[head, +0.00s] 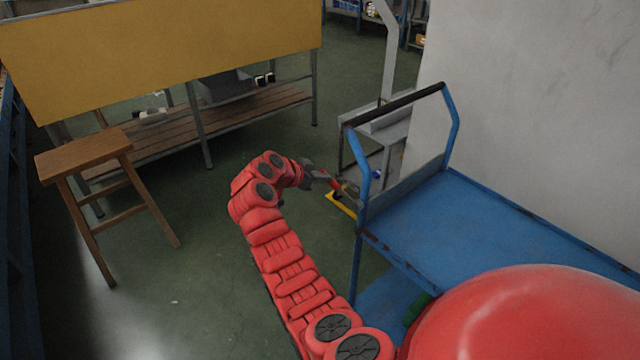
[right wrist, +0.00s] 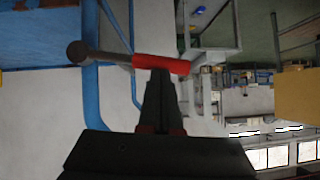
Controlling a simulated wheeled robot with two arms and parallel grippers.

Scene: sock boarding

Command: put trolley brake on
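The blue trolley (head: 500,225) stands at the right, with a raised tubular handle at its far left end. The brake lever shows in the right wrist view as a grey bar (right wrist: 112,57) with a red grip (right wrist: 180,67), beside the trolley's blue tube. In the head view the red grip (head: 335,184) is small, just left of the trolley frame. My right gripper (head: 322,177) reaches it, and its fingertips (right wrist: 160,72) overlap the grip's edge. One finger hides the other, so whether they are closed around the grip is unclear. My left gripper is out of view.
A grey stand (head: 383,135) is behind the trolley handle, with a yellow piece (head: 342,205) on the floor nearby. A pale wall (head: 550,110) backs the trolley. A wooden stool (head: 85,153) and a workbench (head: 200,125) stand left. Green floor between is clear.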

